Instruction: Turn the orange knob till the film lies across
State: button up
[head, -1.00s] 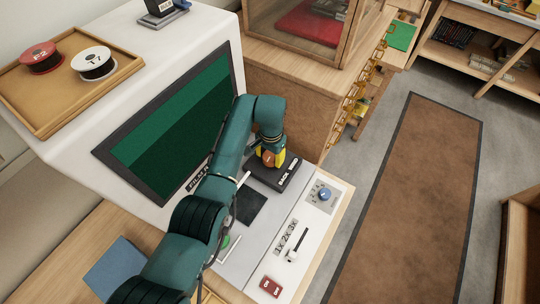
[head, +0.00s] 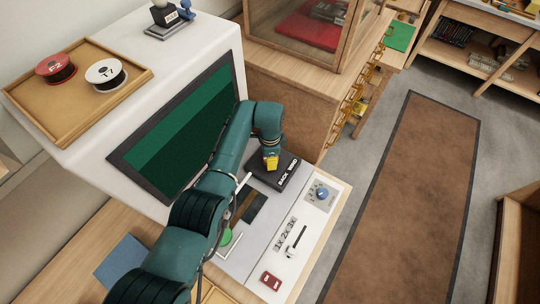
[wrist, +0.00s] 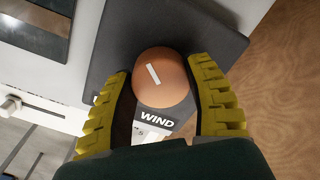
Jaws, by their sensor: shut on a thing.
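The orange knob (wrist: 163,77), round with a white mark on top, sits on a dark block in the wrist view. My gripper (wrist: 165,92) has its yellow fingers on both sides of the knob, shut on it. In the head view my gripper (head: 271,161) is over the dark block labelled "BACK" and "WIND" (head: 285,176), and its finger hides the knob. The reader's screen (head: 185,128) is green, with a lighter band along its upper left and a darker area below. A dark plate (head: 254,208) lies on the deck; I cannot make out the film itself.
A blue knob (head: 322,193), a slider marked 1x 2x 3x (head: 291,245) and a red switch (head: 271,280) are on the front panel. A wooden tray (head: 28,93) with two reels lies on the hood. A wooden cabinet (head: 280,85) stands close behind my gripper.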

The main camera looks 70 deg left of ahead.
jog(key=shift+f+m, duration=0.1)
jog(key=shift+m, duration=1.1)
jog(key=o, duration=1.2)
notch_tip(320, 180, up, 12)
jog(key=shift+d, duration=0.1)
